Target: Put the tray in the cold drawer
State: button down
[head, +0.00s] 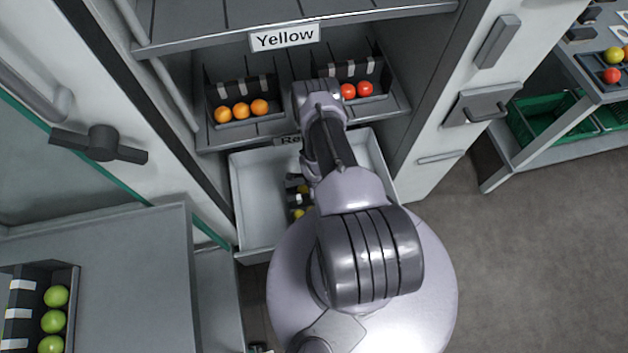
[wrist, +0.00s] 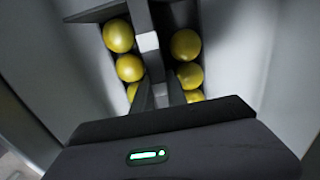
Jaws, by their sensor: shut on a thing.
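The cold drawer (head: 262,170) is a pale, open box pulled out at the bottom of the cabinet. The dark tray (wrist: 95,13) carries yellow tomatoes (wrist: 130,67) in two rows, one on each side of its middle bar. In the wrist view my gripper (wrist: 150,50) is shut on the tray at that middle bar. In the head view the tray and tomatoes (head: 299,213) show only in part, within the drawer's outline, left of my arm. My arm hides the rest. I cannot tell whether the tray touches the drawer floor (wrist: 245,50).
Above the drawer, a shelf (head: 222,138) holds a tray of orange tomatoes (head: 241,110) and one of red tomatoes (head: 357,90). A "Yellow" sign (head: 285,37) hangs higher. A counter (head: 135,270) with green tomatoes (head: 54,322) stands left. Green crates (head: 550,125) sit at right.

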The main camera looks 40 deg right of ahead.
jog(key=shift+f, duration=0.15)
jog(key=c, duration=1.3)
grip_release()
notch_tip(320, 180, up, 12)
jog(key=p, duration=0.5)
jog(key=shift+r+p, duration=0.2)
jog(key=shift+p, duration=0.15)
